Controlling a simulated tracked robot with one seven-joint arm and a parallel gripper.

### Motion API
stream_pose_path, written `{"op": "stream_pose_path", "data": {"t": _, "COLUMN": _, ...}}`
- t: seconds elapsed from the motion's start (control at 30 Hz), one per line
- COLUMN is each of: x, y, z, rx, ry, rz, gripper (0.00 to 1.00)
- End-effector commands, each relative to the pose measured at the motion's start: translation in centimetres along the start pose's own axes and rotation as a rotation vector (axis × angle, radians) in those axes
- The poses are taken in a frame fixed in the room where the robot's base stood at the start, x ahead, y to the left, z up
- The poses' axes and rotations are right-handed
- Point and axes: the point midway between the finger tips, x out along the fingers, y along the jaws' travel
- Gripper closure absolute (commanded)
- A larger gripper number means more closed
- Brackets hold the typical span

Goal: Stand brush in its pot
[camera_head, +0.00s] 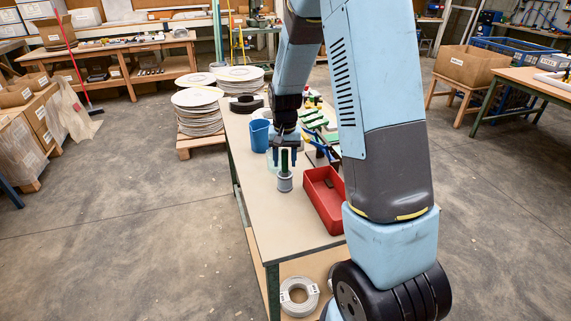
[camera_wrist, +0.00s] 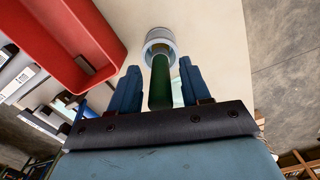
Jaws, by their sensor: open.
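The brush shows as a dark green handle (camera_head: 285,160) below my gripper, and also in the wrist view (camera_wrist: 160,85). It stands about upright with its lower end in the small grey-white pot (camera_head: 284,184); its bristles are hidden. The pot stands on the bench top and shows at the top of the wrist view (camera_wrist: 160,37). My gripper (camera_head: 284,162) points down over the pot. Its two blue fingers (camera_wrist: 160,68) are open, one on each side of the handle, with a visible gap on both sides.
A red bin (camera_head: 322,200) stands close right of the pot. A blue cup (camera_head: 260,136) is behind it to the left. Green and blue items (camera_head: 315,120) lie farther back. The bench top (camera_head: 275,225) is clear in front and left of the pot.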

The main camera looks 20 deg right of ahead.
Motion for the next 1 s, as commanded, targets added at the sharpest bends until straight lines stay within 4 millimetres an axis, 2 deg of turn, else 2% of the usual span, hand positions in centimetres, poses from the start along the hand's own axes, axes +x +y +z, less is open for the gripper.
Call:
{"op": "stream_pose_path", "data": {"t": 0.2, "x": -4.4, "y": 0.0, "z": 0.0, "rx": 0.000, "ry": 0.005, "rz": -0.001, "gripper": 0.53}}
{"op": "stream_pose_path", "data": {"t": 0.4, "x": -7.8, "y": 0.0, "z": 0.0, "rx": 0.001, "ry": 0.003, "rz": -0.001, "gripper": 0.53}}
{"op": "stream_pose_path", "data": {"t": 0.7, "x": -10.3, "y": 0.1, "z": 0.2, "rx": -0.001, "ry": 0.005, "rz": -0.002, "gripper": 0.53}}
{"op": "stream_pose_path", "data": {"t": 0.87, "x": -12.8, "y": 0.7, "z": 1.8, "rx": -0.022, "ry": 0.039, "rz": -0.017, "gripper": 0.53}}
{"op": "stream_pose_path", "data": {"t": 1.0, "x": -16.1, "y": 1.6, "z": 4.4, "rx": -0.055, "ry": 0.092, "rz": -0.038, "gripper": 0.53}}
